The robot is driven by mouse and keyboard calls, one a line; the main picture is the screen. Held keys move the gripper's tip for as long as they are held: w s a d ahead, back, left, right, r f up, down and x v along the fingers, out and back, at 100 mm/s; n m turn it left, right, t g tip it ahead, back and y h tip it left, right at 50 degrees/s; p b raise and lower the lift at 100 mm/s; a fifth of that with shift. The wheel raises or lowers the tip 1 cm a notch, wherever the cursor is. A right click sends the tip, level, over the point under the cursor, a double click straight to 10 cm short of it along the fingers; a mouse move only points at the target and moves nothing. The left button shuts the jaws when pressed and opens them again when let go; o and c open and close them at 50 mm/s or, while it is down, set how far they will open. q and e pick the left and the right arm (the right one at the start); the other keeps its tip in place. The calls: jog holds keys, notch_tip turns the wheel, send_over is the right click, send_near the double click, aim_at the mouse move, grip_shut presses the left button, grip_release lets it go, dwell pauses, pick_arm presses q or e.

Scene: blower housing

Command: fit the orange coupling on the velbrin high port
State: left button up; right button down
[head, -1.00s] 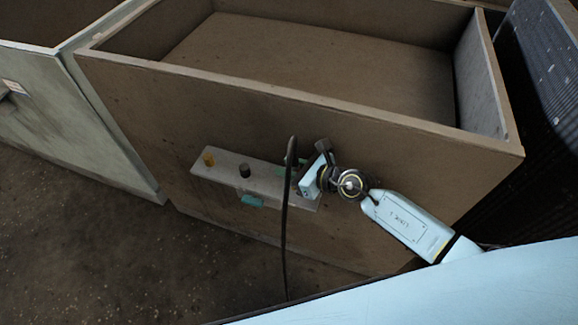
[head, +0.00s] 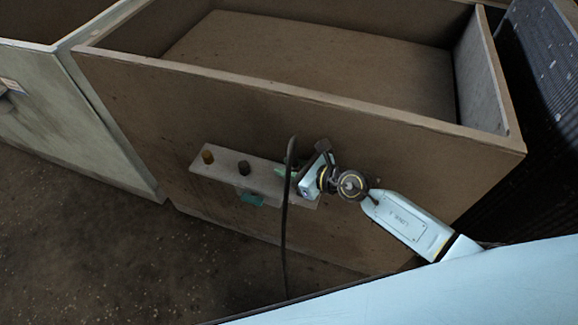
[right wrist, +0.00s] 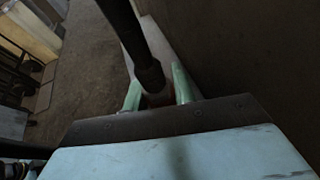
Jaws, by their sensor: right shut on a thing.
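A pale grey port plate (head: 222,171) is on the front of the brown housing. It carries an amber stub (head: 208,157) at its left end and a dark stub (head: 244,167) near its middle. My right gripper (head: 286,171) is at the plate's right part, shut on the end of a dark hose (head: 284,240). In the right wrist view, the hose's dark collar (right wrist: 150,76) sits between the green fingertips of the right gripper (right wrist: 157,92). A small dull reddish patch shows below the collar; the coupling is otherwise hidden. I cannot tell whether it touches a port. My left gripper is out of view.
The brown open-topped housing (head: 330,105) fills the middle. A teal piece (head: 251,199) is at the plate's lower edge. A pale box (head: 90,120) stands at left and a black ribbed object (head: 545,80) at right. The floor (head: 110,250) at lower left is clear.

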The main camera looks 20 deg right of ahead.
jog(key=shift+f+b, duration=0.7)
jog(key=shift+f, duration=0.15)
jog(key=c, duration=1.1)
grip_release()
jog(key=shift+s+d+r, duration=0.1)
jog(key=shift+s+d, duration=0.1)
jog(key=p+v, duration=0.1)
jog(key=v, duration=1.1)
jog(key=shift+s+d+r+p, duration=0.2)
jog(key=shift+s+d+p, duration=0.05)
jog(key=shift+p, duration=0.15)
